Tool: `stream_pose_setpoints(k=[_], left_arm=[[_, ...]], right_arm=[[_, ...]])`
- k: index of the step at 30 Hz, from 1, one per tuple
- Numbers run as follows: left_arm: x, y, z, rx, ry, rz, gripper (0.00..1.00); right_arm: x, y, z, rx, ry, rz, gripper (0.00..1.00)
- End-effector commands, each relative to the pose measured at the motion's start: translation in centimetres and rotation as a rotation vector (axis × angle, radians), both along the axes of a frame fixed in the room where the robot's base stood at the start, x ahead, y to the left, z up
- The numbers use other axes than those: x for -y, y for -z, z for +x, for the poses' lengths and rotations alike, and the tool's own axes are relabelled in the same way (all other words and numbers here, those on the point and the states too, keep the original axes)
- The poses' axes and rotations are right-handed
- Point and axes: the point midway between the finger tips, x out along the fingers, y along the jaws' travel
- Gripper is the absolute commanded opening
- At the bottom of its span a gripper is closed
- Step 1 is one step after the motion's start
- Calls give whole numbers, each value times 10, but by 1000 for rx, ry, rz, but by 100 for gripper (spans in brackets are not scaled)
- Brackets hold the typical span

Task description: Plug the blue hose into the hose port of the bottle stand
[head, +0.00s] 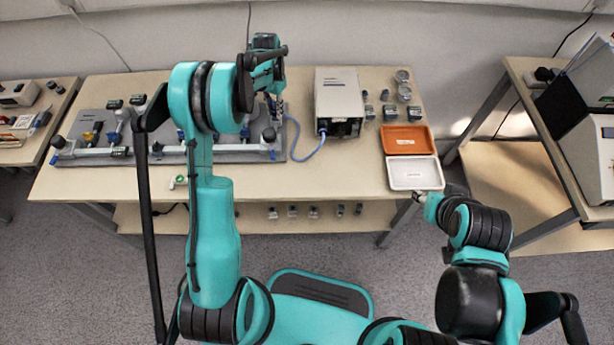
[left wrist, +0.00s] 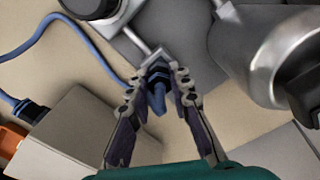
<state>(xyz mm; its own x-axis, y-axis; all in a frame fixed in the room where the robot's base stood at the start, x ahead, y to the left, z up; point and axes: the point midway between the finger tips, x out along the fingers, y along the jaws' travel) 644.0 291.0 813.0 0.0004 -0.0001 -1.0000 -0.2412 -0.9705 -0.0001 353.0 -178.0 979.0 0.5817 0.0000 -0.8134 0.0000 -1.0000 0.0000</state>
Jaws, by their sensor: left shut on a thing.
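The blue hose (head: 294,150) runs in a loop over the table from the white box device to the bottle stand (head: 180,155), a long grey plate with fittings and valves. My left gripper (head: 275,103) is at the stand's right end. In the left wrist view, its fingers (left wrist: 168,78) are shut on the hose's blue end (left wrist: 157,96). That end lies close to a metal fitting (left wrist: 150,50) with a thin tube; I cannot tell whether it is seated in a port. My right gripper (head: 420,197) is beside the white tray; its jaws are too small to judge.
The white box device (head: 339,95) stands right of the stand; it also shows in the left wrist view (left wrist: 80,140). An orange tray (head: 408,139) and a white tray (head: 414,173) lie at the table's right. A large metal cylinder (left wrist: 265,60) is close to the left gripper.

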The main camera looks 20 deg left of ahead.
Motion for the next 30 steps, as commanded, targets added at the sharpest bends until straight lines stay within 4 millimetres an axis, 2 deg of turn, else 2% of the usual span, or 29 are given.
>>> stream_pose_setpoints(k=[30], left_arm=[[0, 6, 0, -1, 0, -1, 0]], right_arm=[[0, 5, 0, 0, 0, 0, 40]])
